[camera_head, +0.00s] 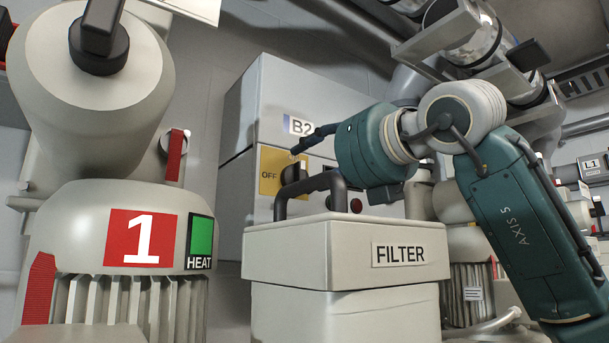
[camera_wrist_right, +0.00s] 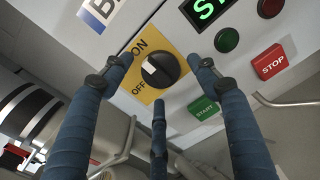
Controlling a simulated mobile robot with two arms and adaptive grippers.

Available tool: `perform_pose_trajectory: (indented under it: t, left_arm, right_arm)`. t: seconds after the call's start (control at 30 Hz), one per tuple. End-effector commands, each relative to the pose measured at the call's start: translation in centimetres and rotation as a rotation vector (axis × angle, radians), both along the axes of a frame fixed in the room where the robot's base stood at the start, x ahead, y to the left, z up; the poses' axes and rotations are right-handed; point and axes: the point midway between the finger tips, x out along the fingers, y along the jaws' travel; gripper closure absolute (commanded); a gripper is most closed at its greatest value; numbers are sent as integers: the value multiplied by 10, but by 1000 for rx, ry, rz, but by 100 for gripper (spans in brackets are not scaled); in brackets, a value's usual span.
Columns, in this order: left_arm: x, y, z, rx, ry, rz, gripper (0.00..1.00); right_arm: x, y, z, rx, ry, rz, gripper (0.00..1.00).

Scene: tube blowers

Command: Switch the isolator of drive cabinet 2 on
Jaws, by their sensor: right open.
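The grey cabinet labelled B2 (camera_head: 285,95) stands behind the filter box in the head view. Its yellow plate (camera_head: 268,160) carries the black isolator knob (camera_wrist_right: 160,70). In the right wrist view, OFF is at the plate's lower left and ON at its upper left. The knob has a white mark on its left part; I cannot tell exactly which word it points to. My right gripper (camera_head: 298,164) is open in front of the plate. Its fingers are spread around the knob, with visible gaps; depth and contact are unclear. My left gripper is not in view.
A filter box (camera_head: 345,255) with a dark handle stands close below my right gripper. Blower 1 (camera_head: 110,235) fills the left. A green START button (camera_wrist_right: 203,108), red STOP button (camera_wrist_right: 269,62) and lit green display (camera_wrist_right: 207,10) are near the knob.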

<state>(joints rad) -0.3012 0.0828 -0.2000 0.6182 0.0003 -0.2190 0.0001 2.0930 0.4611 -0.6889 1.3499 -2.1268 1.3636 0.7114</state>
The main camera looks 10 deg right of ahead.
Motion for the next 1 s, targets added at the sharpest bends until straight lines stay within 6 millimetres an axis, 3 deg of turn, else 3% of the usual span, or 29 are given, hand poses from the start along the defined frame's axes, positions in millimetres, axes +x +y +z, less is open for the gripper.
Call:
perform_pose_trajectory:
  t: [0.3,0.5,1.0]
  left_arm:
    - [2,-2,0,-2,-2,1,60]
    - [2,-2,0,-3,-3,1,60]
    - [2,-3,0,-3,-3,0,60]
  right_arm:
    - [-63,-28,2,3,-6,-3,40]
    - [-90,-40,1,6,-4,-3,40]
    - [-99,-43,1,5,-2,-2,40]
